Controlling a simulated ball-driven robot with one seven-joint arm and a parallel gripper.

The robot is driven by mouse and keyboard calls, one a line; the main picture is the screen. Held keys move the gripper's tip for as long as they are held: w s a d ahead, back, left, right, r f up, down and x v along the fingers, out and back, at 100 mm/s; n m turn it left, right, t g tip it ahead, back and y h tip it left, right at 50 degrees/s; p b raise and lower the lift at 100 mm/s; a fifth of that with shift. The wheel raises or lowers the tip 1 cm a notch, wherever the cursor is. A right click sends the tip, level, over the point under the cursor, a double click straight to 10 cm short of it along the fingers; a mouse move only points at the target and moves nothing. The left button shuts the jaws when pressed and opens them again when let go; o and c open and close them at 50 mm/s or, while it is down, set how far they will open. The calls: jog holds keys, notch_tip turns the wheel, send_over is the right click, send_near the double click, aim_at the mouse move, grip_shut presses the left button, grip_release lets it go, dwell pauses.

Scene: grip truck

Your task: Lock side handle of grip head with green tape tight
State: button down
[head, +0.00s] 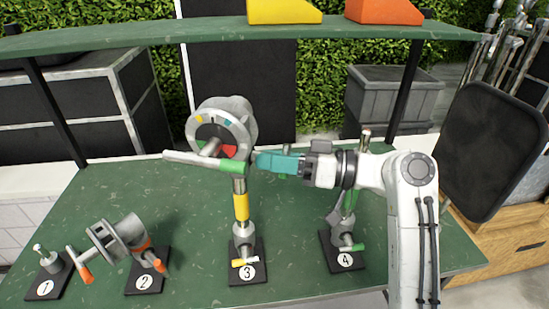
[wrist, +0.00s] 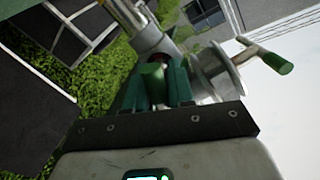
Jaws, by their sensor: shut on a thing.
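The grip head (head: 238,118) with green-ended handles sits on top of stand 3. Its front handle (head: 185,158) crosses the disc and has a green end (head: 232,167). My gripper (head: 262,162) reaches it from the right. In the wrist view, my gripper (wrist: 154,88) is shut on the green end of the side handle (wrist: 152,80). The fingers hide this handle in the head view. The grip head's disc (wrist: 212,72) and the other green-tipped handle (wrist: 278,66) show to the right in the wrist view.
Stand 4 (head: 350,200), with green tape, stands close behind my arm. A tilted grip head with orange handles (head: 118,237) stands at stand 2, left of stand 3. A small stand 1 (head: 48,262) is at far left. A green shelf (head: 150,33) spans above.

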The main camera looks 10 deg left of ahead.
jog(key=m+p, duration=0.2)
jog(key=m, duration=0.1)
jog(key=shift+r+p, duration=0.2)
jog(key=shift+p, duration=0.15)
jog(key=m+p, duration=0.4)
jog(key=shift+r+m, duration=0.1)
jog(key=shift+m, duration=0.3)
jog(key=m+p, duration=0.2)
jog(key=m, duration=0.1)
jog(key=m+p, duration=0.1)
jog(key=m, duration=0.6)
jog(key=shift+f, duration=0.2)
jog(key=m, duration=0.4)
jog(key=shift+y, duration=0.3)
jog(key=m, duration=0.5)
jog(key=shift+m, duration=1.8)
